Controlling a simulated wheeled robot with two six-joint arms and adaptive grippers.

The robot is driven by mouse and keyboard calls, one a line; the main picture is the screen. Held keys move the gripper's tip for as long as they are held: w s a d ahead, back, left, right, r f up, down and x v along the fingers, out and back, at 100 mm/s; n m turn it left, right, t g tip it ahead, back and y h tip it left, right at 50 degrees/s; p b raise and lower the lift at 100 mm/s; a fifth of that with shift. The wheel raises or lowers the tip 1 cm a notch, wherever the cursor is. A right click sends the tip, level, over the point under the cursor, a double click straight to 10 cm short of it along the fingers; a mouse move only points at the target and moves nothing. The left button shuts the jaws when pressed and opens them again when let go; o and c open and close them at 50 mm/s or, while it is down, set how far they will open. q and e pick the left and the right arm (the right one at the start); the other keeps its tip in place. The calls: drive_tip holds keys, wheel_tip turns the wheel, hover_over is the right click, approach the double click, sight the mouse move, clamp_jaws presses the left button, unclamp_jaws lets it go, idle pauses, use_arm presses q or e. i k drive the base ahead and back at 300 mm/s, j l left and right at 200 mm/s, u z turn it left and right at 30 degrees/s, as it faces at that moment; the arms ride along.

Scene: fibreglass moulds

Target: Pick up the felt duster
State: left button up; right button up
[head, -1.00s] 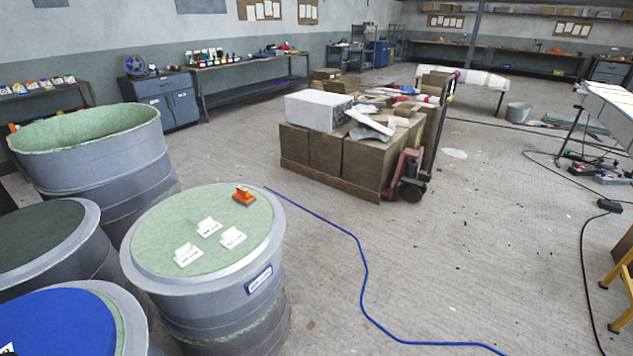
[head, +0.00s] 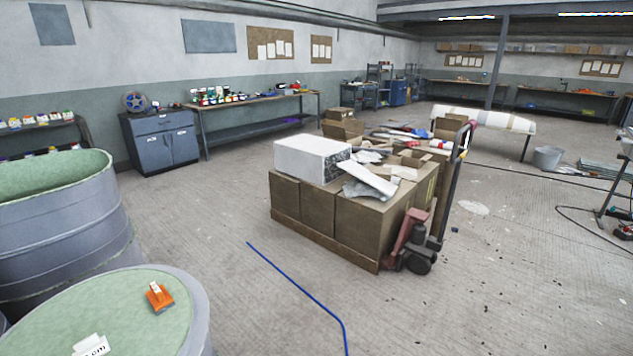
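An orange block-shaped object with a pale top piece (head: 159,297), which looks like the felt duster, lies on the green top of a round grey mould (head: 200,318) at the lower left of the head view. A white label stand (head: 92,346) is on the same top, nearer and partly cut off by the lower edge. Neither of my grippers shows in the head view.
A taller open mould (head: 60,225) stands at the left. A pallet of brown boxes (head: 300,212) with a pallet jack (head: 412,245) blocks the middle. A blue hose (head: 297,287) lies on the floor. Open floor (head: 510,290) is at the right.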

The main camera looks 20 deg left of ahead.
sight(158, 298)
drive_tip(key=i+u, duration=0.3)
drive_tip(key=u, duration=0.15)
drive_tip(key=i+l+u, duration=0.15)
drive_tip(key=u, duration=0.3)
drive_tip(key=i+l+u, duration=0.25)
drive_tip(key=i+u, duration=0.25)
drive_tip(key=i+l+u, duration=0.1)
drive_tip(key=l+u, duration=0.2)
drive_tip(key=u, duration=0.15)
drive_tip(key=i+l+u, duration=0.15)
drive_tip(key=l+u, duration=0.3)
drive_tip(key=j, duration=0.1)
